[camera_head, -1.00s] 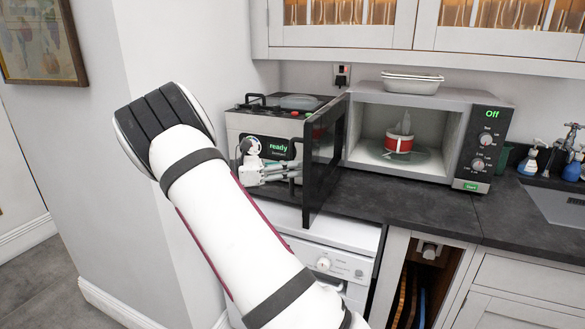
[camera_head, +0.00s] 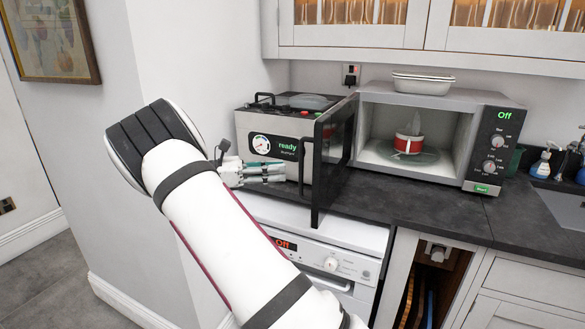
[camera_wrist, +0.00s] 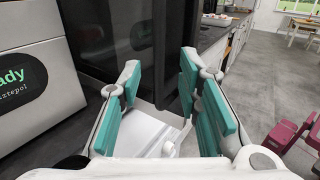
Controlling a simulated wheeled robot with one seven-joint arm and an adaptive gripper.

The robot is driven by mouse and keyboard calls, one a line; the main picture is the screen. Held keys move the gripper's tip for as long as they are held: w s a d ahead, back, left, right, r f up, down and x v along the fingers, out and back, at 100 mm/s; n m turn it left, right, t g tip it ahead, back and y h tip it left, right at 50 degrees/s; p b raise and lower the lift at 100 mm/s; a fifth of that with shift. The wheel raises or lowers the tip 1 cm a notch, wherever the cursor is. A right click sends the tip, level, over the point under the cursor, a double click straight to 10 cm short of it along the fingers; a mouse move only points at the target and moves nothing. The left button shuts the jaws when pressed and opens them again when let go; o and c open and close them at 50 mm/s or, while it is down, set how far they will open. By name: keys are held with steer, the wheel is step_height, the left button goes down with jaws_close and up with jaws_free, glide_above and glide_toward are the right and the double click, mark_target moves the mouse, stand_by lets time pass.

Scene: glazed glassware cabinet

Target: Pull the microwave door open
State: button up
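The silver microwave (camera_head: 478,150) stands on the counter, its interior showing. Its black-framed door (camera_head: 334,155) is swung wide open to the left, in front of the "ready" appliance. The dark vertical handle (camera_head: 302,166) is on the door's outer face, near its free edge. My gripper (camera_head: 285,172) is left of the handle, its fingers pointing right toward it. In the wrist view my gripper (camera_wrist: 158,85) has its teal-padded fingers spread apart with nothing clamped between them. The dark door (camera_wrist: 112,40) is just beyond the fingertips there. The gap to the handle is small and hard to judge.
A "ready" appliance (camera_head: 262,132) stands left of the microwave, close behind my gripper. A red-and-white container (camera_head: 408,143) is inside the microwave. White dishes (camera_head: 423,84) sit on top. A white washing machine (camera_head: 345,262) is below the counter. Floor at left is clear.

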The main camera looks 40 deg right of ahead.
steer(key=v, duration=0.5)
stand_by(0.4)
steer(key=s+a+r+m+t+y+p, duration=0.1)
steer(key=s+a+r+m+t+y, duration=0.2)
steer(key=s, duration=0.4)
steer(key=s+r+m+t+y, duration=0.1)
steer(key=s+r+t+y, duration=0.1)
steer(key=s+y, duration=0.4)
steer(key=s+a+m+t+y+p, duration=0.1)
steer(key=s+a+m+t+y, duration=0.5)
steer(key=s+a, duration=1.1)
steer(key=s+m+t, duration=0.1)
steer(key=s+t, duration=0.2)
steer(key=shift+s+a+r+p, duration=0.3)
steer(key=shift+s+r+p, duration=0.05)
steer(key=shift+p, duration=0.05)
